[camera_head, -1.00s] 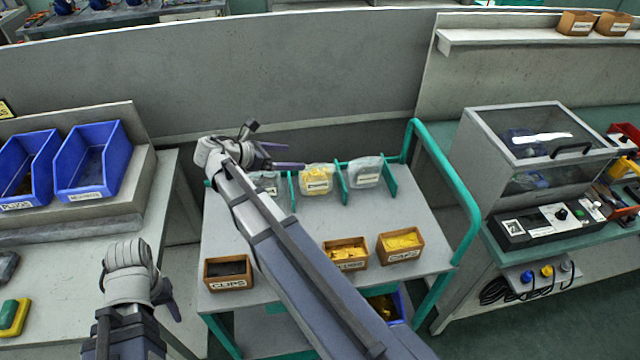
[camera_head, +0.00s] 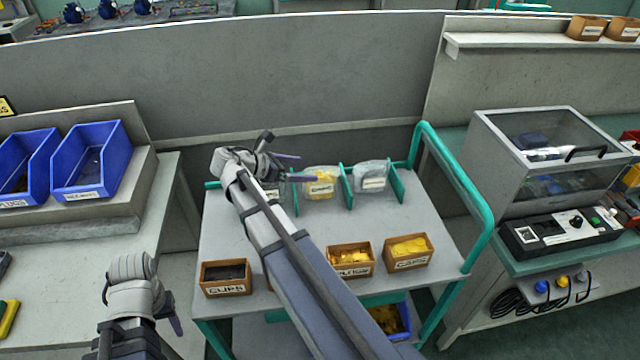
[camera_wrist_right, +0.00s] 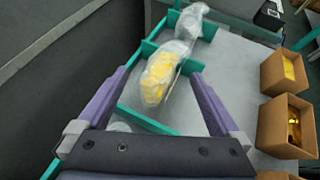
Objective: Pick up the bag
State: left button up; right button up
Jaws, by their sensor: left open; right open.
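Clear bags stand in a row between teal dividers at the back of the cart top. The middle bag (camera_head: 321,183) holds yellow parts; in the right wrist view this yellow bag (camera_wrist_right: 163,76) lies ahead, between the fingers. The bag to its right (camera_head: 372,176) looks grey-white and also shows in the wrist view (camera_wrist_right: 191,20). A third bag at left is mostly hidden by my right gripper. My right gripper (camera_head: 294,167) is open and empty, above and left of the yellow bag. My left gripper (camera_head: 172,308) is open near the left bench, away from the bags.
The cart top (camera_head: 300,225) carries open boxes of clips (camera_head: 226,278), plugs (camera_head: 351,260) and caps (camera_head: 408,251) along its front. Teal dividers (camera_head: 346,187) separate the bags. The cart's teal handle (camera_head: 462,185) rises at right. Blue bins (camera_head: 92,162) stand on the left bench.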

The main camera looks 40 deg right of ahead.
jog(key=b+x, duration=0.1)
jog(key=x, duration=0.1)
jog(key=b+x, duration=0.1)
jog(key=x, duration=0.1)
jog(key=shift+d+f, duration=0.1)
jog(key=shift+f, duration=0.35)
jog(key=shift+d+b, duration=0.2)
jog(key=shift+b, duration=0.1)
jog(key=c, duration=1.5)
jog(key=shift+r, duration=0.2)
notch_tip(320, 180, up, 10)
jog(key=p, duration=1)
jog(key=shift+f, duration=0.1)
